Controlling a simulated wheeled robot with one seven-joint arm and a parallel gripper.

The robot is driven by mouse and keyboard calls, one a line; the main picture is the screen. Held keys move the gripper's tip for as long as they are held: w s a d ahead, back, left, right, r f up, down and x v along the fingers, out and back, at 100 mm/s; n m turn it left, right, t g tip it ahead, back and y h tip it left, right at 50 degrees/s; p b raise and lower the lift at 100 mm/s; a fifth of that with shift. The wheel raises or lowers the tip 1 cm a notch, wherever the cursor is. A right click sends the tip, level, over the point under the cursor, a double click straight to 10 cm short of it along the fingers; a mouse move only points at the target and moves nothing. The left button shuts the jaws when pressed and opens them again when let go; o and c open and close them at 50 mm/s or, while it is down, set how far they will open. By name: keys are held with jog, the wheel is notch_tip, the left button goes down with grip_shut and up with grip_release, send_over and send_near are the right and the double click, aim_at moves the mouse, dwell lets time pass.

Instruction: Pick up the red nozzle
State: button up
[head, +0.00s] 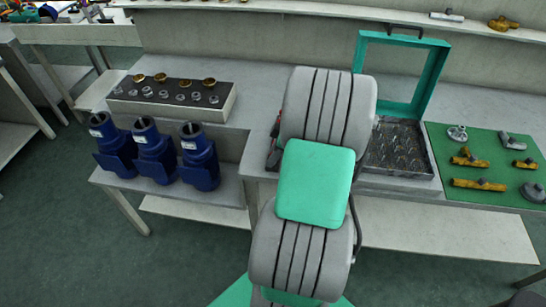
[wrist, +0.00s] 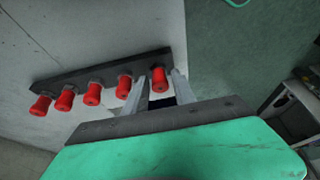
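In the wrist view several red nozzles stand in a row on a dark strip (wrist: 105,78). The rightmost red nozzle (wrist: 160,82) is at the strip's right end, between the two fingers of my gripper (wrist: 162,88). The fingers stand apart on either side of it, with narrow gaps seeming to show. The other red nozzles, such as one (wrist: 124,88) just left of the left finger, are outside the gripper. In the head view my arm hides the gripper and most of this area; only a small dark-red bit shows at the arm's left edge.
In the head view, blue pump bodies (head: 155,152) stand at left below a tray (head: 172,103) of brass and steel parts. Right of my arm are a teal-framed case (head: 428,80) and a green mat (head: 485,142) with fittings. A shelf (head: 350,17) runs behind.

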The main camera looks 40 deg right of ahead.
jog(key=shift+f, duration=0.15)
jog(key=shift+c, duration=0.4)
grip_shut()
